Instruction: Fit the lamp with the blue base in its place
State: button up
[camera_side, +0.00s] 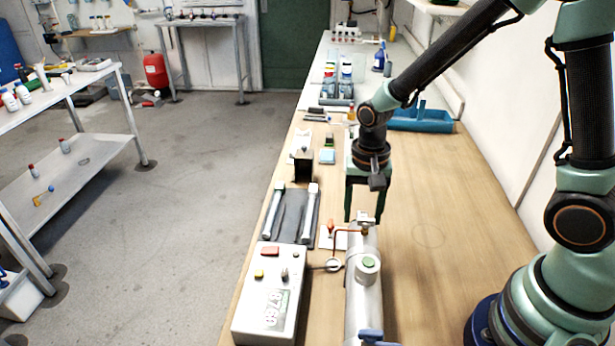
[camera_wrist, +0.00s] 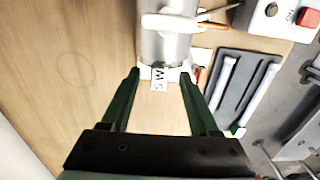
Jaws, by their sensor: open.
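Two white tube lamps lie side by side in a dark tray (camera_side: 291,212): the left lamp (camera_side: 273,212) and the right lamp (camera_side: 309,218). They also show in the wrist view, as one tube (camera_wrist: 228,75) and another (camera_wrist: 262,85). I cannot tell which has a blue base. The metal reactor cylinder (camera_side: 361,300) lies along the bench, with a green cap on top and a blue part (camera_side: 372,336) at its near end. My gripper (camera_side: 363,217) is open and empty above the cylinder's far end. In the wrist view its fingertips (camera_wrist: 160,74) flank a small lettered white label (camera_wrist: 159,78).
A control box (camera_side: 268,300) with coloured buttons stands left of the cylinder. The bench right of the cylinder is bare wood (camera_side: 430,265).

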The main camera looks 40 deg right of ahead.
jog(key=shift+r, duration=0.1)
notch_tip(320, 180, up, 12)
dwell(0.5)
jog(key=s+d+r+n+t, duration=0.3)
jog(key=s+r+n+t, duration=0.2)
jog(key=n, duration=0.4)
jog(key=shift+s+r+t, duration=0.4)
jog(key=shift+r, duration=0.35)
